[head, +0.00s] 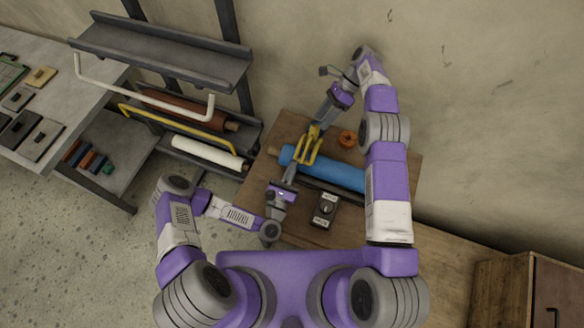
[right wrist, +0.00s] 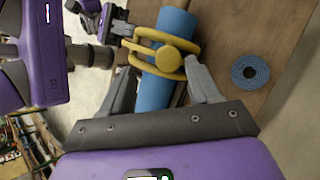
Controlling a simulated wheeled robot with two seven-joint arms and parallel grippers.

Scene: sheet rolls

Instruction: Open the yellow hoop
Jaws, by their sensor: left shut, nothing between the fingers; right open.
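The yellow hoop (head: 311,147) sits at the blue roll (head: 340,175) on the wooden table. In the right wrist view the hoop (right wrist: 170,57) shows two bands across the blue roll (right wrist: 152,92) and a round boss; I cannot tell whether it is closed. My right gripper (right wrist: 165,82) is open and empty, its fingers on either side of the roll, close to the hoop. My left gripper (head: 290,172) is shut and empty near the roll's left part, just below the hoop; it also shows in the right wrist view (right wrist: 133,38), close to the hoop's left side.
A black device (head: 324,209) lies on the table below the roll. A blue coil (right wrist: 250,72) lies right of the hoop. A rack (head: 165,55) with rolls and bars stands at left; a wooden cabinet (head: 503,290) at lower right.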

